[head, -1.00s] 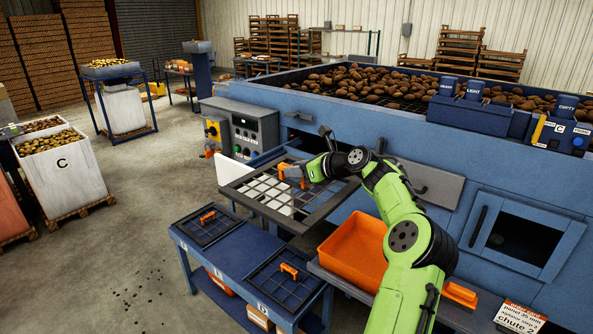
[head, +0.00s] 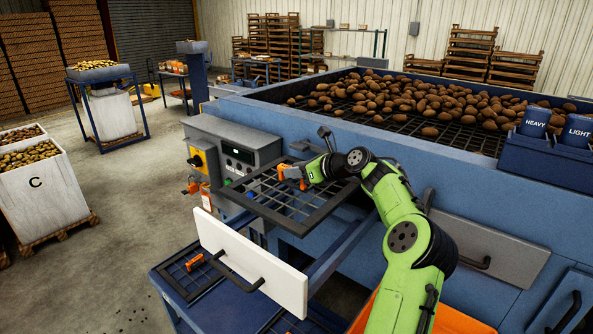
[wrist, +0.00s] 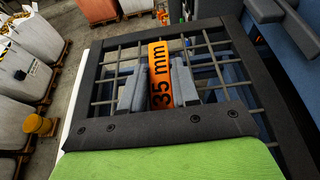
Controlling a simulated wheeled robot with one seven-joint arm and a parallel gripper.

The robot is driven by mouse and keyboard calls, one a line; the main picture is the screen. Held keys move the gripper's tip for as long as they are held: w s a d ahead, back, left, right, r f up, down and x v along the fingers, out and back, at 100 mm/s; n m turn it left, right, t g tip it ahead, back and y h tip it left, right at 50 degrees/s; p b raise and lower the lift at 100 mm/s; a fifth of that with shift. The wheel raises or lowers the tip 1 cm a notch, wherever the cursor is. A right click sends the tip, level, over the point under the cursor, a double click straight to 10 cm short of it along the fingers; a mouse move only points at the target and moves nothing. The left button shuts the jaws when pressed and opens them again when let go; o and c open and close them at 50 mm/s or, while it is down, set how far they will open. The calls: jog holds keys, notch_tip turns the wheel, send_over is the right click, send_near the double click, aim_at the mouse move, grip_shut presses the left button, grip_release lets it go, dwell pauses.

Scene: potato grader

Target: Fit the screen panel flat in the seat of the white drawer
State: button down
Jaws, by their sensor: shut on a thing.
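The screen panel (head: 297,231) is a dark square frame with a wire grid. My gripper (head: 293,175) is shut on its orange handle, which reads "35 mm" in the wrist view (wrist: 160,72), between the two grey fingers. The white drawer (head: 235,262) is pulled out of the blue machine, its white front with a dark handle facing the aisle. The panel is over the drawer's opening, behind the front. The seat is mostly hidden under the panel, and I cannot tell whether the panel touches it. A white strip shows along the panel's left side in the wrist view.
The control box (head: 235,150) stands close behind and left of the panel. A blue table (head: 228,297) with another orange-handled screen (head: 182,277) is below the drawer. An orange bin (head: 440,316) lies at lower right. Potatoes (head: 400,98) fill the machine's top.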

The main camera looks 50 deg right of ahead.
aim_at(297, 196)
jog(key=shift+s+a, duration=0.2)
jog(key=shift+a, duration=0.05)
notch_tip(297, 196, down, 8)
jog(key=b, duration=0.4)
jog(key=shift+b, duration=0.35)
jog(key=shift+f+b, duration=0.5)
jog(key=shift+f, duration=1.5)
jog(key=shift+f, duration=0.5)
jog(key=c, duration=0.8)
grip_release()
jog(key=shift+s, duration=0.1)
jog(key=shift+o, duration=0.2)
jog(key=v, duration=1.5)
jog(key=shift+s, duration=0.35)
